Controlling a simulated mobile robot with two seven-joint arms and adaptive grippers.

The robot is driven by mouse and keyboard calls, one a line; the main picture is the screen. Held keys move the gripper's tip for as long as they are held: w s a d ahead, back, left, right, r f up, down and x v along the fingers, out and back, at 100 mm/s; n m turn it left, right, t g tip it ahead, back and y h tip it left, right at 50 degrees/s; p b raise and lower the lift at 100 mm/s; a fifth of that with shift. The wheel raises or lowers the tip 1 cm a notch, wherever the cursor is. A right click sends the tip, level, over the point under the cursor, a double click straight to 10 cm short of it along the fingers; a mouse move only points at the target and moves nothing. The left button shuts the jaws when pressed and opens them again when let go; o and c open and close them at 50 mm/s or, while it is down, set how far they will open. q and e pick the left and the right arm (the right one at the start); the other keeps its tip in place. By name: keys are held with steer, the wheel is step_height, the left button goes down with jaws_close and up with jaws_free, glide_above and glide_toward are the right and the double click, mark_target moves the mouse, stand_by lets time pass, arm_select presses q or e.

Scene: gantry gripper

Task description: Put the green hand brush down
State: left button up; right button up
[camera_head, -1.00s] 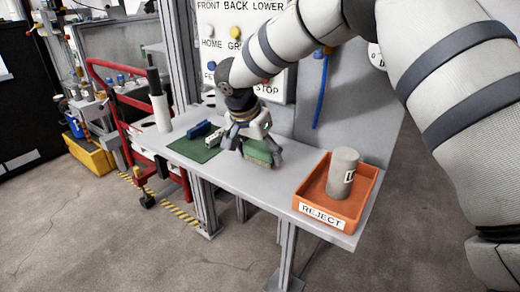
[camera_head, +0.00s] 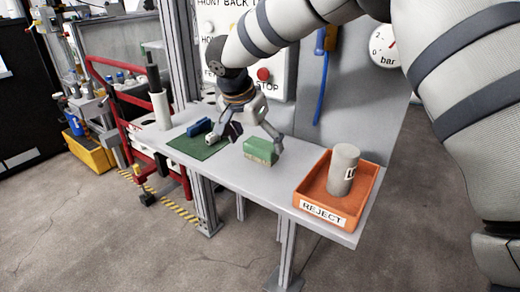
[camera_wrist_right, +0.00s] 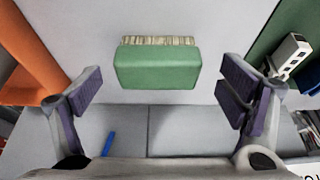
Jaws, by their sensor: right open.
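The green hand brush (camera_head: 261,150) lies on the grey shelf, between the green mat and the orange tray. In the right wrist view the brush (camera_wrist_right: 157,66) shows its green block with pale bristles along one edge. My right gripper (camera_head: 252,140) is open above and behind the brush. My left gripper is in neither view.
The orange REJECT tray (camera_head: 318,217) with a grey cylinder (camera_head: 343,170) stands at the shelf's right end. A green mat (camera_head: 187,146) holds a blue object (camera_head: 199,127) and a pale object. A white cylinder (camera_head: 161,110) stands at the left. A panel with buttons rises behind.

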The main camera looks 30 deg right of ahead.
steer(key=v, duration=0.8)
steer(key=shift+a+r, duration=0.3)
steer(key=shift+a, duration=0.2)
